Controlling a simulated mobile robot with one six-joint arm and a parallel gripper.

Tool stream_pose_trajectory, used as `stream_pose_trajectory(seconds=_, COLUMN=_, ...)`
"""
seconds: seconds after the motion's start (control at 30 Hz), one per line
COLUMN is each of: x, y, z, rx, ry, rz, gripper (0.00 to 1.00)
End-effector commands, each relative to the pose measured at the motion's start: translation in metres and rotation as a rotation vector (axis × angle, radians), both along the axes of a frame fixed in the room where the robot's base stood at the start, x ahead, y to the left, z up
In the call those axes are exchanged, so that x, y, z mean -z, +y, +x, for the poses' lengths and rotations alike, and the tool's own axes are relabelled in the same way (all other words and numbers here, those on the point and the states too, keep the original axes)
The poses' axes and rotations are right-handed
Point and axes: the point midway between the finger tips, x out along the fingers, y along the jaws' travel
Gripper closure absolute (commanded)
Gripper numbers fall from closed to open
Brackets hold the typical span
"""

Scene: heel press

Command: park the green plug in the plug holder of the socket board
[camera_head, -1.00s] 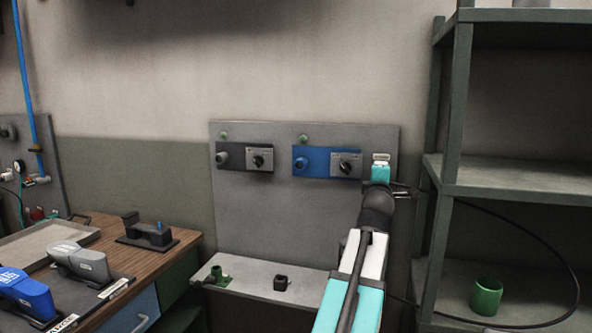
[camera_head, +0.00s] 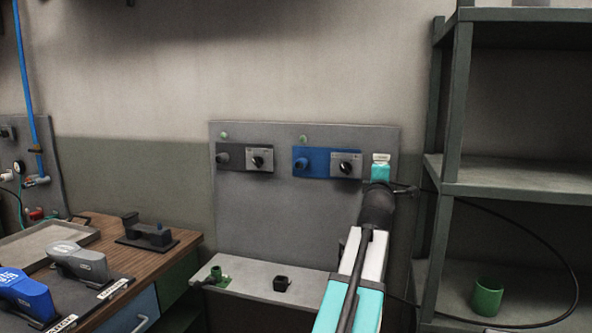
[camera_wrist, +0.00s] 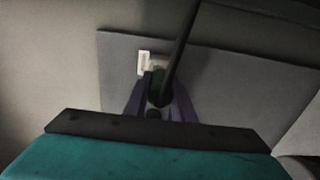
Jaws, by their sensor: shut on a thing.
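My gripper (camera_wrist: 158,90) is shut on the green plug (camera_wrist: 157,78), which shows as a small dark green patch between the fingers in the wrist view. A black cable crosses in front of it and hides part of it. In the head view my gripper (camera_head: 380,180) is at the right edge of the grey socket board (camera_head: 260,215), just below a small white label (camera_head: 381,157). The label also shows beside the fingers in the wrist view (camera_wrist: 143,62). The plug holder is hidden behind my gripper, so I cannot tell whether the plug touches it.
The board carries a black socket unit (camera_head: 231,157) and a blue one (camera_head: 302,163). A ledge (camera_head: 250,277) below holds a green fitting (camera_head: 216,274) and a black square piece (camera_head: 282,284). A shelf rack (camera_head: 455,150) with a green cup (camera_head: 487,297) stands right; the cable loops past it.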

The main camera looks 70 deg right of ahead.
Motion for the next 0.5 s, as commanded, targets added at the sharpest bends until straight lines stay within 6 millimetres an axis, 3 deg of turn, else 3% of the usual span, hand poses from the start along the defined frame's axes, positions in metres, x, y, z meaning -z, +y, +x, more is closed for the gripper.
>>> stream_pose_trajectory(seconds=0.5, x=-0.0001, y=-0.0071, z=0.0005, rx=0.000, ry=0.000, rz=-0.001, gripper=1.00)
